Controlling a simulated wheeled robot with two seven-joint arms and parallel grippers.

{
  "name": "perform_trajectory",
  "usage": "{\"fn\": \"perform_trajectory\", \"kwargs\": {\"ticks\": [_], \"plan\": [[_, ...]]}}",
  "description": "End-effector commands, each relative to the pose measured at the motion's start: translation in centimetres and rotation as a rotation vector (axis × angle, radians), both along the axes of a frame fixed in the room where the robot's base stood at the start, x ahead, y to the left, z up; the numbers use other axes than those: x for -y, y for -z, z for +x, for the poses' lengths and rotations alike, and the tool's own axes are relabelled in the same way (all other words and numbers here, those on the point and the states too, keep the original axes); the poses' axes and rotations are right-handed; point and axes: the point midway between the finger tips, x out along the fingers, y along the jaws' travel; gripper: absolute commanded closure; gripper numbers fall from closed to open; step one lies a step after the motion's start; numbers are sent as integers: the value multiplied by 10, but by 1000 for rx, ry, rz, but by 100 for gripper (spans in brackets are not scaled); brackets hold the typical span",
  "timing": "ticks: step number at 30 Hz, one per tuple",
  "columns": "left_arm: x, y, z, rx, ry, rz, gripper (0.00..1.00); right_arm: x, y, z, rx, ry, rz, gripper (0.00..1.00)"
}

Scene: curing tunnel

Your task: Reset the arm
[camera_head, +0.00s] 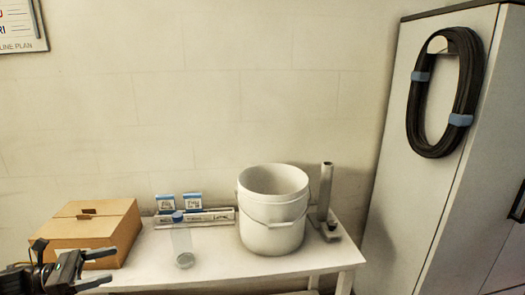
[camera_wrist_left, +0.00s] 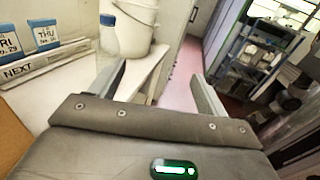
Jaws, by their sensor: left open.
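My left gripper (camera_head: 104,268) is at the lower left of the head view, in front of the cardboard box (camera_head: 90,228) at the table's left end. Its fingers are spread with nothing between them. In the left wrist view the two fingers of the left gripper (camera_wrist_left: 158,86) stand wide apart, with the table edge and pink floor beyond. Most of my left arm is out of the head view. My right gripper is not in view.
The white table (camera_head: 325,258) holds a clear blue-capped bottle (camera_head: 183,243), a white bucket (camera_head: 272,225), a date-card rack (camera_head: 205,218) and a post on a base (camera_head: 325,192). A cabinet (camera_head: 440,190) with a coiled hose (camera_head: 413,115) stands right. Shelving (camera_wrist_left: 262,55) shows in the wrist view.

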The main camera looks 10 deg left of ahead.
Motion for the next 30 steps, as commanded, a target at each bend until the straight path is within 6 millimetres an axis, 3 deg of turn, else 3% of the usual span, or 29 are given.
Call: {"fn": "perform_trajectory", "kwargs": {"ticks": [8,17,23,27,30], "plan": [[14,38,9,-182,-135,-118,24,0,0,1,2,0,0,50],[31,101,7,-508,-413,-388,24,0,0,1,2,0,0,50],[59,166,-11,-859,-730,-780,24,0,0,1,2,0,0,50],[93,212,-42,-1141,-1022,-1195,24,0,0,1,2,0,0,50],[121,235,-71,-1305,-1225,-1500,24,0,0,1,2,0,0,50]]}}
